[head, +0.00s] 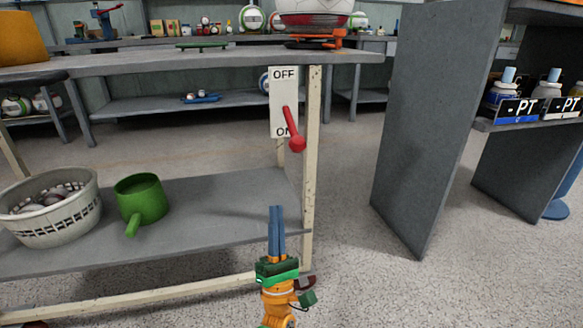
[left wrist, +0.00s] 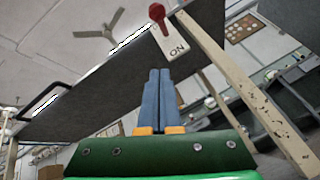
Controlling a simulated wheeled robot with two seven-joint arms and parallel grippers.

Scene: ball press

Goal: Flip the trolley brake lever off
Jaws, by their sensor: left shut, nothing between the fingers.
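The red brake lever (head: 292,128) is on a white plate (head: 283,90) marked OFF at the top and ON at the bottom. The plate is beside the trolley's (head: 312,150) right front post. The lever's knob hangs down at the ON end. My left gripper (head: 276,208) has blue fingers pressed together, pointing up, below the lever and apart from it, with nothing between them. In the left wrist view the fingers (left wrist: 158,72) point toward the lever's red knob (left wrist: 157,12) and the plate's ON label (left wrist: 178,50). My right gripper is not in view.
A white basket (head: 60,235) of balls and a green pot (head: 141,199) stand on the trolley's lower shelf (head: 210,220). A grey upright panel (head: 435,120) stands to the right. Open floor lies between the trolley and the panel.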

